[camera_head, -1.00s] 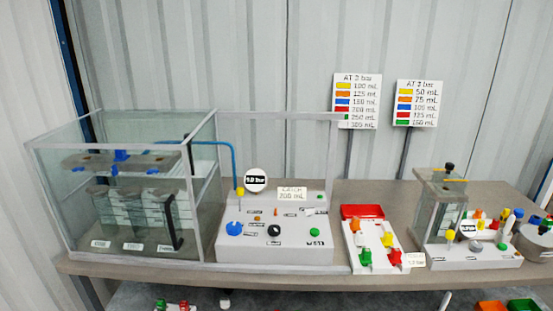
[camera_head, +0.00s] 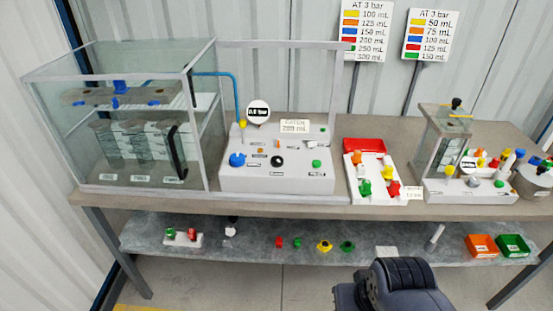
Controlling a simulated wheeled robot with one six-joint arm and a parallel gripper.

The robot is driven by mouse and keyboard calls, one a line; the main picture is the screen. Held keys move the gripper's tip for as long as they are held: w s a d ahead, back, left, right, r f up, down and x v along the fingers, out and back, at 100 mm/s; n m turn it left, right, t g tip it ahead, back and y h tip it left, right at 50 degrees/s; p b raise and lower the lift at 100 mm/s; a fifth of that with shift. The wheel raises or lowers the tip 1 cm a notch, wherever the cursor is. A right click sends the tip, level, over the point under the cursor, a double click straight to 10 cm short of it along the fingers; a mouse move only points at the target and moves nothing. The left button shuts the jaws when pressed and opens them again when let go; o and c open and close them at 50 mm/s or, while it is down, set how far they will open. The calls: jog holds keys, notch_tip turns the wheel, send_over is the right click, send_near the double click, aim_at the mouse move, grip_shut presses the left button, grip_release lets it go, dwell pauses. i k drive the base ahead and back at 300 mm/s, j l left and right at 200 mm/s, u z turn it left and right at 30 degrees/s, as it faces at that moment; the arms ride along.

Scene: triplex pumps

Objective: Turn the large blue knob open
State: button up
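The large blue knob (camera_head: 237,159) sits at the left front of the white control box (camera_head: 275,182) on the bench. A black knob (camera_head: 277,161) and a green button (camera_head: 316,164) are to its right on the same sloped face. A round gauge (camera_head: 257,114) stands at the back of the box, beside a small yellow-topped post (camera_head: 242,124). The knob's turn position is too small to tell. A dark part of my arm shows at the bottom, well in front of the bench and away from the knob. My gripper's fingers are not in view.
A glass tank (camera_head: 60,110) stands left of the box. A clear-framed guard (camera_head: 340,90) rises behind the box. A white tray (camera_head: 372,192) with coloured valves and a second pump unit (camera_head: 470,188) are to the right. A lower shelf (camera_head: 210,255) holds small coloured parts.

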aim_at(237, 160)
jog(key=i+j, duration=0.9)
jog(key=i, duration=0.25)
